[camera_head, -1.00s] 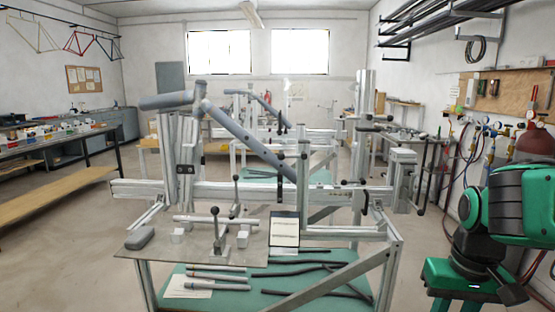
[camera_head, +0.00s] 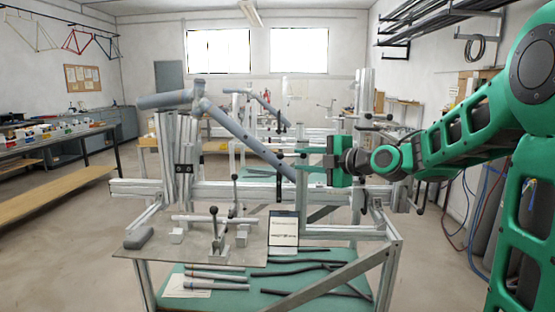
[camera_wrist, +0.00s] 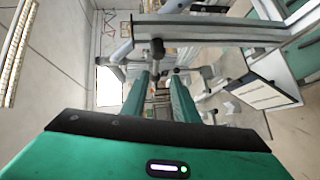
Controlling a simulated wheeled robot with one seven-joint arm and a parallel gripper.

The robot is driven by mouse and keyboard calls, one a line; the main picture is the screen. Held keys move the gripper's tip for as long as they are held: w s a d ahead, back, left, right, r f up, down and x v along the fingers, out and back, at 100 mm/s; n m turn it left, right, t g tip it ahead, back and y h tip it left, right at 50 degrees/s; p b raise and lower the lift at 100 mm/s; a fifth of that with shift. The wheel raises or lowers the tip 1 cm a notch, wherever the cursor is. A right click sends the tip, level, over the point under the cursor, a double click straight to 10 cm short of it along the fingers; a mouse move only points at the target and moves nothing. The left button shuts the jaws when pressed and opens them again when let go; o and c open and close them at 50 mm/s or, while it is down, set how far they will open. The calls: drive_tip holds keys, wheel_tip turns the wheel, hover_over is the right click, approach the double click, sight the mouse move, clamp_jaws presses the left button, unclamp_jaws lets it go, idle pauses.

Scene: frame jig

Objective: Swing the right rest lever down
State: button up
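My gripper (camera_head: 299,161) reaches in from the right in the head view, beside the lower end of the grey slanted tube (camera_head: 250,136). Its two green fingers are apart in the wrist view (camera_wrist: 160,78), with no object seen gripped. A dark lever knob (camera_wrist: 157,46) shows just beyond the fingertips there, and a second dark knob (camera_wrist: 181,71) lies near the right finger. I cannot tell for sure which is the right rest lever; my gripper partly covers that area in the head view. Another black-knobbed lever (camera_head: 235,190) stands upright further left.
The jig's long aluminium rail (camera_head: 230,189) runs below my gripper. A small panel (camera_head: 284,229) stands on the bench. A clamp lever (camera_head: 214,226) stands on the front plate (camera_head: 160,258). Dark tubes lie on the green lower shelf (camera_head: 240,298). Open floor lies left.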

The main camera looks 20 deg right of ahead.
sight(278, 155)
drive_tip(key=shift+w+a+r, duration=0.15)
drive_tip(key=shift+w+r, duration=0.1)
drive_tip(key=shift+w+a, duration=0.2)
drive_tip(key=shift+w, duration=0.1)
drive_tip(key=x, duration=1)
drive_tip(key=shift+s, duration=0.1)
drive_tip(key=shift+r, duration=0.1)
